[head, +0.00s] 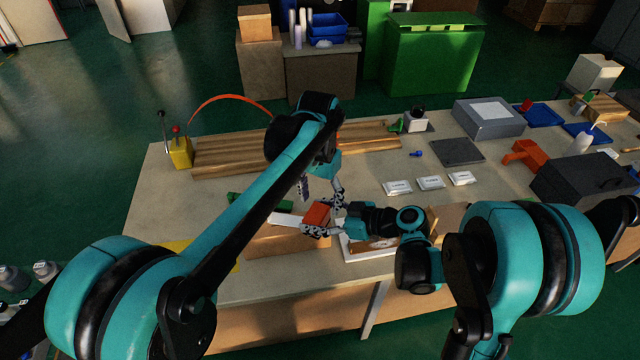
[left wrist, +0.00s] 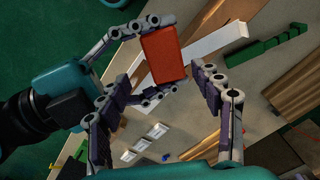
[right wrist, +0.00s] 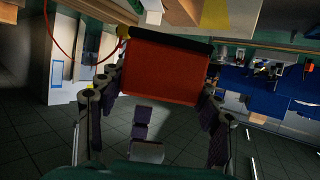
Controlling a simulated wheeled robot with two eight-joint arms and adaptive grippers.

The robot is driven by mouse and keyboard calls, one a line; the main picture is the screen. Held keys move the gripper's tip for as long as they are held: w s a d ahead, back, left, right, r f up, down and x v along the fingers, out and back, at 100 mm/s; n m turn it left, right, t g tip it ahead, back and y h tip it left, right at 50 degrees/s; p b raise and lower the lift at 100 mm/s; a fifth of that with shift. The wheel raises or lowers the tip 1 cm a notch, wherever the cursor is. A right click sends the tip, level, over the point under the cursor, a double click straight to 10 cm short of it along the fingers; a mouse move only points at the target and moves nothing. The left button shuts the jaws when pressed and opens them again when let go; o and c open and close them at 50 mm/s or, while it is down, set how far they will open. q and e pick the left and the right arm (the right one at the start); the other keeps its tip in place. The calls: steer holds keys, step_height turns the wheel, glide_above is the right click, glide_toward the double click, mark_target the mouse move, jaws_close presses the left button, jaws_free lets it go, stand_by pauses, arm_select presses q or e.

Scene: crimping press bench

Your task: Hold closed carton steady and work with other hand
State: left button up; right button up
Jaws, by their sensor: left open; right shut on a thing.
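A red-orange box-shaped carton (head: 317,214) is held above the front edge of the bench. My right gripper (head: 324,222) is shut on it, with fingers on two opposite sides. In the right wrist view the carton (right wrist: 165,75) fills the space between the fingers, and a dark strip runs along its upper edge. My left gripper (head: 322,192) is open, just above and behind the carton. In the left wrist view the carton (left wrist: 164,56) shows beyond the spread left fingers, which appear apart from it. Whether the carton's flaps are shut is too small to tell.
A long white bar-like piece (left wrist: 205,50) lies beside the carton. Three white packets (head: 430,183) lie to the right. Wooden boards (head: 225,155) and a yellow lever device (head: 180,152) stand at the back left. A grey box (head: 488,117) and an orange holder (head: 522,154) are farther right.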

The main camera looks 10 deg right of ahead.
mark_target(321, 212)
arm_select(q)
steer(key=shift+f, duration=2.6)
steer(key=shift+s+d, duration=0.1)
steer(key=c, duration=1.3)
steer(key=shift+c, duration=0.7)
arm_select(e)
steer(key=o, duration=1.4)
steer(key=shift+o, duration=0.2)
